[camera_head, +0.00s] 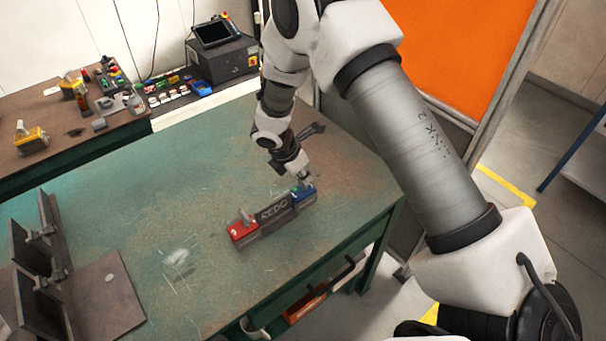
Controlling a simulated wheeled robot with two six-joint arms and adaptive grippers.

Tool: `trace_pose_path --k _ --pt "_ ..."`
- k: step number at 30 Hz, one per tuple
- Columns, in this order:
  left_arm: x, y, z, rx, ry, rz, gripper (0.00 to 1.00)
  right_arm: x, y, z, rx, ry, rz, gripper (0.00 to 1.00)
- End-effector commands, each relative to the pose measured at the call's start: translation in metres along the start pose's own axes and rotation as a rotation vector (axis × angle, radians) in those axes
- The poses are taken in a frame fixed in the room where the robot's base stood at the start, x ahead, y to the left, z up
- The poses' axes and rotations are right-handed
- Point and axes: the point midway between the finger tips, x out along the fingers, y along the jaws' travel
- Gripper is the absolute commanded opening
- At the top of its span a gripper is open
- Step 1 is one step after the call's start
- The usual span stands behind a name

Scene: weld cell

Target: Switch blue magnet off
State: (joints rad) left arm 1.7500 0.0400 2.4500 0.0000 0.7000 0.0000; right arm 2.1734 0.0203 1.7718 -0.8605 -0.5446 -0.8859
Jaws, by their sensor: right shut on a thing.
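A dark grey lettered bar (272,213) lies on the green table, with a red block (242,231) at its left end and the blue magnet (306,195) at its right end. A grey lever (244,215) stands up on the red block. My right gripper (303,179) points down at the top of the blue magnet and is shut on its knob, which the fingers mostly hide. I cannot make out which way the knob is turned. My left gripper is not in view.
The green table (140,205) is clear around the bar. Steel angle plates (40,250) stand at the table's left on a brown plate (108,290). A brown bench (85,145) holds tools behind. An orange panel (455,50) stands behind my right arm.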

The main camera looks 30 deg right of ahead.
Motion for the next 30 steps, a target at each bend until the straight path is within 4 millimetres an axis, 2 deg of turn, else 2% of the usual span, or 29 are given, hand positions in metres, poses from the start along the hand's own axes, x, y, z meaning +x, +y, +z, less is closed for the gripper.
trace_pose_path --k 11,30 --pt "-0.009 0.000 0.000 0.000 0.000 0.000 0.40 -0.002 0.002 0.001 0.117 0.000 -0.044 0.00" --pt "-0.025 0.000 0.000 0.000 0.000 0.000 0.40 -0.001 0.004 0.002 0.647 0.001 -0.255 0.00"
